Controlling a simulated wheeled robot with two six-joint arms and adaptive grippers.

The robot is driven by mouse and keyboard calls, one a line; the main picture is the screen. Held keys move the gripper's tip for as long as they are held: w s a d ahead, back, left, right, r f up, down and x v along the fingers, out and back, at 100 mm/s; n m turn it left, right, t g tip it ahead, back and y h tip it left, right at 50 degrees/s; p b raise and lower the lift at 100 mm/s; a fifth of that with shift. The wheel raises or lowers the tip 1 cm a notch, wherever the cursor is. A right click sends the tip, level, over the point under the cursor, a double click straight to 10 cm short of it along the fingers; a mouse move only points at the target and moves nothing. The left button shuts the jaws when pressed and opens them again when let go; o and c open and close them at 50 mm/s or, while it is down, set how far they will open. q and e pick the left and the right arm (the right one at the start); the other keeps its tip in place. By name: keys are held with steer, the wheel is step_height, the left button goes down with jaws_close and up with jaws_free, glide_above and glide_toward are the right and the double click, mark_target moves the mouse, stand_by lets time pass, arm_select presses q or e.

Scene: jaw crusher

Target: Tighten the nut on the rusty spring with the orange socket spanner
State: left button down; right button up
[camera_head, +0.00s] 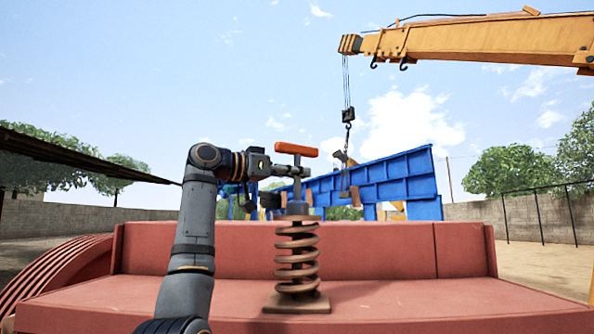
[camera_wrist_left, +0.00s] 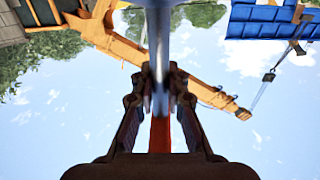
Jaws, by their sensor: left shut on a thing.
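The rusty spring (camera_head: 297,258) stands upright on a square base plate on the red machine body. The orange socket spanner (camera_head: 296,149) stands upright above it, its T-handle at the top and its lower end at the top of the spring. My left gripper (camera_head: 305,171) is shut on the spanner's shaft just under the handle. In the left wrist view the gripper (camera_wrist_left: 160,85) closes around the shaft (camera_wrist_left: 158,30), and part of the orange handle (camera_wrist_left: 160,134) shows between the fingers. The nut is too small or hidden to make out. My right gripper is not in view.
The red machine body (camera_head: 380,250) has a raised wall behind the spring. A red ribbed wheel (camera_head: 62,268) is at the left. A blue hopper (camera_head: 385,180) and a yellow crane (camera_head: 480,42) with a hanging hook stand behind. Open air surrounds the spanner.

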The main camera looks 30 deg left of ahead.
arm_select(q)
steer(key=shift+m+g+h+p, duration=0.5)
steer(key=shift+m+h+p, duration=0.2)
steer(key=shift+h+p, duration=0.25)
steer(key=shift+f+y, duration=0.15)
steer(key=shift+y, duration=0.1)
stand_by(0.3)
steer(key=c, duration=1.3)
jaws_free()
steer(key=v, duration=1.2)
steer(key=shift+d, duration=0.15)
